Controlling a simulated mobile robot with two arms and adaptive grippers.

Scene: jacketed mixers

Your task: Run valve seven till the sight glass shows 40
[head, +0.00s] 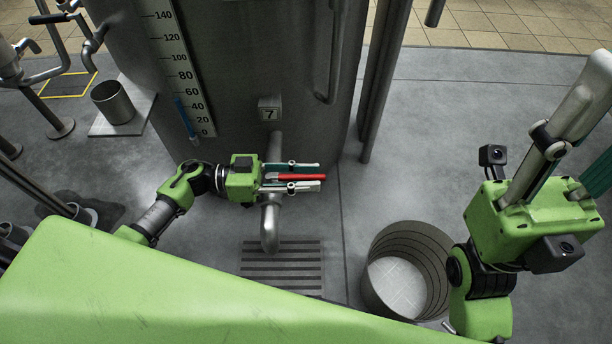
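Valve seven has a red lever (302,177) pointing right, crosswise to its pipe, below a plate marked 7 (269,114). Its spout (270,232) bends down over a slotted floor grate; I see no stream. The sight glass (186,117) stands along the scale (182,70) on the tank. Its blue column ends between the 40 and 60 marks, as seen from this angle. My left gripper (306,176) has one finger on each side of the lever, with a gap visible; firm contact does not show. My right gripper (588,150) is open and empty at the right.
The grey tank (250,50) fills the upper middle. A floor grate (281,265) lies below the spout. A large round bin (440,262) stands right of it. A small metal pot (113,103) is at the left. Bare floor lies right of the tank.

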